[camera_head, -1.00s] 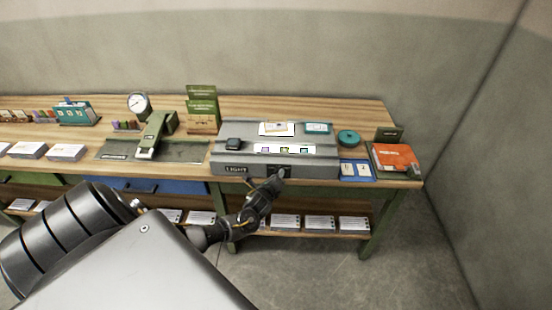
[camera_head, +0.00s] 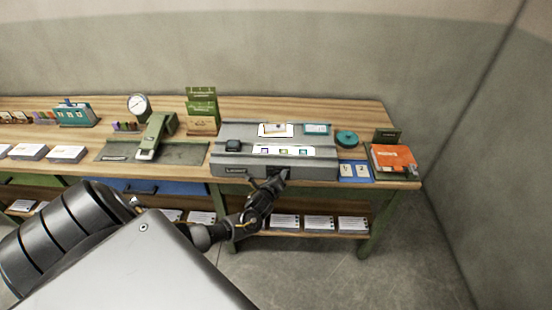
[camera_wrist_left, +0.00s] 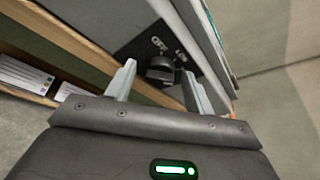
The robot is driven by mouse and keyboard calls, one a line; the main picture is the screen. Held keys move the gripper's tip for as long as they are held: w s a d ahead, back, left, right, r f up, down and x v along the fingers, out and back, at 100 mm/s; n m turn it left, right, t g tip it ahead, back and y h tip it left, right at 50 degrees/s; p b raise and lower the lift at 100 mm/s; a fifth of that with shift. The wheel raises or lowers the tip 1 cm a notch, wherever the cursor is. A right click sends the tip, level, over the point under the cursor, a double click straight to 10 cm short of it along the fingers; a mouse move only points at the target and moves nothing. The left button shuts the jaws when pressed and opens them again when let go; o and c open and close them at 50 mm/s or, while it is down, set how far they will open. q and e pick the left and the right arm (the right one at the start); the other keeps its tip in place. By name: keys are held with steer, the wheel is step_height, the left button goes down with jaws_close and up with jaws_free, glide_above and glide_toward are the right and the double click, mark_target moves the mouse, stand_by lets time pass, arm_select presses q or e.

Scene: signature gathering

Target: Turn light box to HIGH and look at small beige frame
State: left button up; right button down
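The grey light box (camera_head: 226,160) sits near the right end of the wooden bench. Its top has a lit strip (camera_head: 257,150) with small framed pieces and a white sheet (camera_head: 270,131) behind it. I cannot tell for sure which piece is the small beige frame. My left gripper (camera_head: 284,175) is at the box's front face. The left wrist view shows a dark round knob (camera_wrist_left: 160,68) on a black plate with small white markings, one like OFF. My left fingers (camera_wrist_left: 158,86) are apart, with the knob between and just beyond their tips. My right gripper is out of view.
A teal round object (camera_head: 347,138), blue numbered cards (camera_head: 354,170) and an orange packet (camera_head: 393,158) are right of the box. A green press (camera_head: 155,133) stands left. Card stacks (camera_head: 319,222) lie on the shelf below. A wall closes the back.

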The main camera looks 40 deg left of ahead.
arm_select(q)
steer(key=v, duration=1.1)
steer(key=shift+b, duration=0.3)
steer(key=shift+w+a, duration=0.1)
